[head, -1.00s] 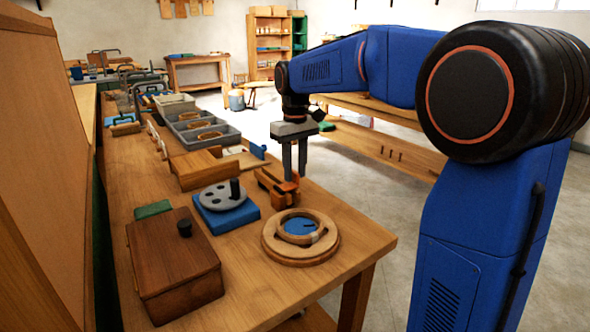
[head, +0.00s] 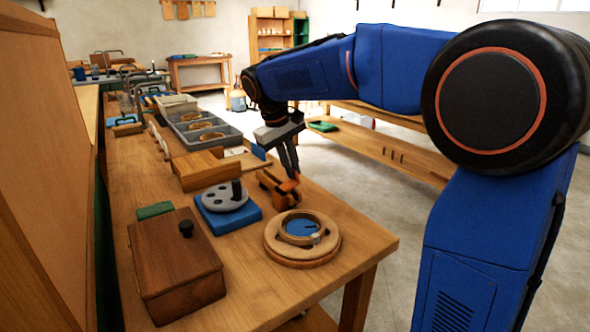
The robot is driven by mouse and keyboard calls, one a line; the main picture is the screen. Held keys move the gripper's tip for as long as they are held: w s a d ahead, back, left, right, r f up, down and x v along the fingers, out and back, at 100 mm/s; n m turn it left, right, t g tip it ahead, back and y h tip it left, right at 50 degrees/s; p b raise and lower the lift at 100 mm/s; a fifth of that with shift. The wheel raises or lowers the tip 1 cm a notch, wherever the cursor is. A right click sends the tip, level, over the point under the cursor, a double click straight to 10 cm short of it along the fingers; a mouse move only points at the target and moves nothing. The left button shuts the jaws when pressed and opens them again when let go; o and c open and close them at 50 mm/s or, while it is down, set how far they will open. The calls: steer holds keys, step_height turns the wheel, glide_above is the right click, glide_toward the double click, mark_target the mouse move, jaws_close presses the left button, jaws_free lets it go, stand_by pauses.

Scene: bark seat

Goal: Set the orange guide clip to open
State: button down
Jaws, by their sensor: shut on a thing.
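The orange guide clip (head: 289,185) sits on a small wooden-brown block (head: 268,180) near the right edge of the bench, behind the round wooden ring. My gripper (head: 293,174) comes down on it from above, tilted, with its fingertips at the clip's upper part. The fingers are shut on the clip. The fingers partly hide the clip, so its exact angle is hard to tell.
Close by on the bench (head: 345,225) are a round wooden ring with a blue centre (head: 275,240), a grey disc on a blue base (head: 213,220) and a dark wooden box (head: 165,275). Grey trays (head: 205,145) stand farther back. The bench's front right corner is clear.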

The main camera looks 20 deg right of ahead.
mark_target(282, 187)
steer(key=a+h, duration=0.1)
steer(key=a+t+h, duration=0.1)
steer(key=h, duration=0.1)
steer(key=s+a+r+h, duration=0.1)
steer(key=h, duration=0.1)
steer(key=a+t+h, duration=0.1)
steer(key=shift+s+a+h, duration=0.2)
steer(key=shift+a+h, duration=0.05)
steer(key=shift+h, duration=0.05)
steer(key=shift+s+a+f+t+h, duration=0.15)
steer(key=shift+a+t+h, duration=0.25)
steer(key=shift+h, duration=0.4)
steer(key=shift+s+a+f+t+h, duration=0.1)
steer(key=shift+s+a+t+h, duration=0.1)
steer(key=shift+a+h, duration=0.45)
steer(key=shift+d, duration=0.15)
steer(key=c, duration=1.8)
jaws_free()
steer(key=shift+c, duration=0.2)
steer(key=v, duration=1.7)
steer(key=shift+a, duration=0.3)
